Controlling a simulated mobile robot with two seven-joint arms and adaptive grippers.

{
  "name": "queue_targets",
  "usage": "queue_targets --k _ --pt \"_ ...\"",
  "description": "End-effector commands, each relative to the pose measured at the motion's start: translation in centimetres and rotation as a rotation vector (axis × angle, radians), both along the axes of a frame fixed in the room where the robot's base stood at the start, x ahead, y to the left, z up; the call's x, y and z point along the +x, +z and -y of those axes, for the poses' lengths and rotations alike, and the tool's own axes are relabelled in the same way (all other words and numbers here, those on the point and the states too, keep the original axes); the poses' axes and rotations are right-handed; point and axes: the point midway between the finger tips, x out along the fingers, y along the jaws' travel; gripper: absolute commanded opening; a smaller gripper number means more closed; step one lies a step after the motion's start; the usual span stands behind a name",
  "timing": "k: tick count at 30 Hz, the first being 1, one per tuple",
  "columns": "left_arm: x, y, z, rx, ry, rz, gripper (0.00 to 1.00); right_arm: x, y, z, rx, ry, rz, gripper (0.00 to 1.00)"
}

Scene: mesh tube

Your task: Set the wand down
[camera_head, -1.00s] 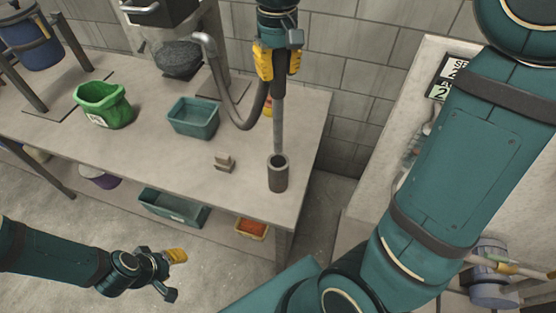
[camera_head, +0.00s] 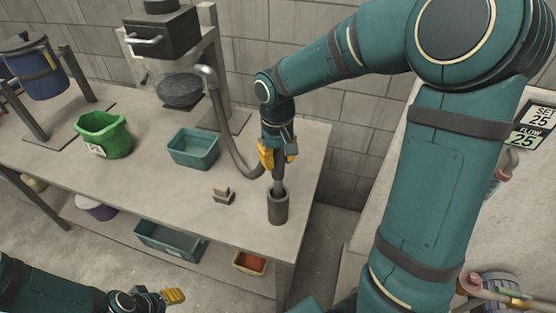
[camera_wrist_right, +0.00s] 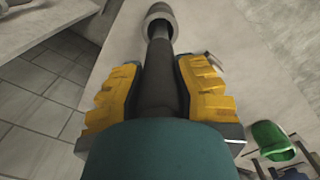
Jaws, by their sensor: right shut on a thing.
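The wand is a thin grey tube (camera_head: 279,182) with a thicker dark grip (camera_wrist_right: 155,85). My right gripper (camera_head: 279,155) is shut around that grip, with yellow fingers on both sides in the right wrist view (camera_wrist_right: 157,92). The wand points down, close to upright. Its lower end is inside the mouth of a dark grey cylindrical holder (camera_head: 278,208) near the bench's right end; the tip is hidden there. The holder also shows at the top of the right wrist view (camera_wrist_right: 160,13). My left gripper (camera_head: 160,299) is low at the left, away from the wand; its opening is unclear.
A grey hose (camera_head: 226,130) runs from the machine (camera_head: 165,35) toward the wand. Bins stand on the shelf below.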

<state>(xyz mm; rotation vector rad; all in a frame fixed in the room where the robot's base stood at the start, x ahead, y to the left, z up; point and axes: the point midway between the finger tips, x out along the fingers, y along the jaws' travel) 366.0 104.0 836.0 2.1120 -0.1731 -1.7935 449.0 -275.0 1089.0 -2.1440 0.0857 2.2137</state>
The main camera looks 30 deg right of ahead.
Motion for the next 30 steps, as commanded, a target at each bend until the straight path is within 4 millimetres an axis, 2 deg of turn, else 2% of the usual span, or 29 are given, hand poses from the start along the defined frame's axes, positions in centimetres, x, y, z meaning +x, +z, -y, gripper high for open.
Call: queue_targets --k 3,15,16,17,26,30 --pt "0.02 -0.13 0.00 0.000 0.000 0.000 0.47 0.00 -0.74 0.00 0.000 0.000 0.001 0.00" --pt "0.00 -0.49 0.02 0.000 -0.001 0.000 0.47 0.00 -1.18 0.00 0.000 0.000 0.001 0.00" --pt "-0.01 -0.41 0.03 0.000 -0.001 -0.001 0.47 -0.01 -1.11 0.00 0.000 0.000 0.000 0.42" --pt "-0.01 -0.39 0.03 0.000 -0.001 -0.001 0.47 -0.01 -1.08 0.00 0.000 0.000 0.000 0.52" --pt "0.00 -0.34 0.02 0.000 -0.001 0.000 0.47 0.00 -1.01 0.00 0.000 0.000 0.001 0.52" --pt "0.03 0.08 0.00 0.000 0.000 0.001 0.47 0.05 -0.25 0.01 0.000 0.000 0.003 0.52"
